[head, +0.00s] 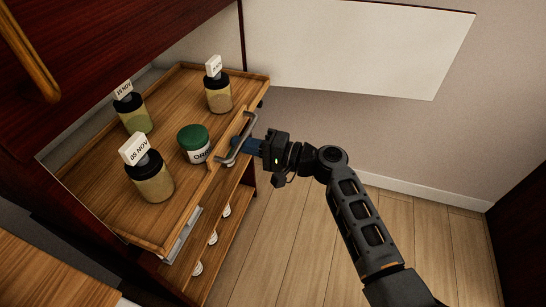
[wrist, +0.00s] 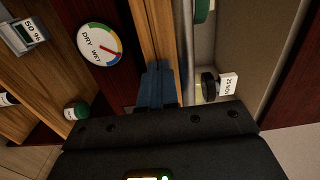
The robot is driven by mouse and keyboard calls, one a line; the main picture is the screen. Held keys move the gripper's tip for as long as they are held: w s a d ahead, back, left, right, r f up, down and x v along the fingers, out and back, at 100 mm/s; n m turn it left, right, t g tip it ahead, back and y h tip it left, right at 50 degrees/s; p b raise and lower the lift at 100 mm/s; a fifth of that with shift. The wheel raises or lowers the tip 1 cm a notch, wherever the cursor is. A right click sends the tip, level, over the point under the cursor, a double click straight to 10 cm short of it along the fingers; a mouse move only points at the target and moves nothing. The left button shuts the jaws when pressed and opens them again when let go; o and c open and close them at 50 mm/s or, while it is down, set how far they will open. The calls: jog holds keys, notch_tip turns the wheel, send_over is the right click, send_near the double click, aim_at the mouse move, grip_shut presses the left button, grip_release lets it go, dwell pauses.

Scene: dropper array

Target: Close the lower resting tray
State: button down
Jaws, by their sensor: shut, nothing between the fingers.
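The wooden resting tray (head: 100,190) is pulled out of the dark red cabinet in the head view. A grey bar handle (head: 240,143) is on its right front edge. My gripper (head: 246,146) is at this handle, its blue fingers shut with nothing between them, pointing toward the tray front. In the wrist view the blue fingertips (wrist: 157,86) are at a wooden edge (wrist: 158,30). I cannot tell whether they touch it. Three black-lidded jars with date tags (head: 153,178) (head: 136,112) (head: 218,93) and a green-lidded jar (head: 194,143) stand on the tray.
Below the tray is a wooden shelf (head: 228,235) with several small white-labelled items. A dry/wet dial (wrist: 98,44) shows in the wrist view. A white panel (head: 360,45) is at the back. The wood floor (head: 420,240) right of the cabinet is clear.

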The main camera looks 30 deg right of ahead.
jog(key=b, duration=0.5)
send_near(180, 126)
jog(key=a, duration=0.1)
jog(key=w+a, duration=0.1)
jog(key=a, duration=0.1)
jog(key=shift+w, duration=0.25)
jog(key=shift+r, duration=0.1)
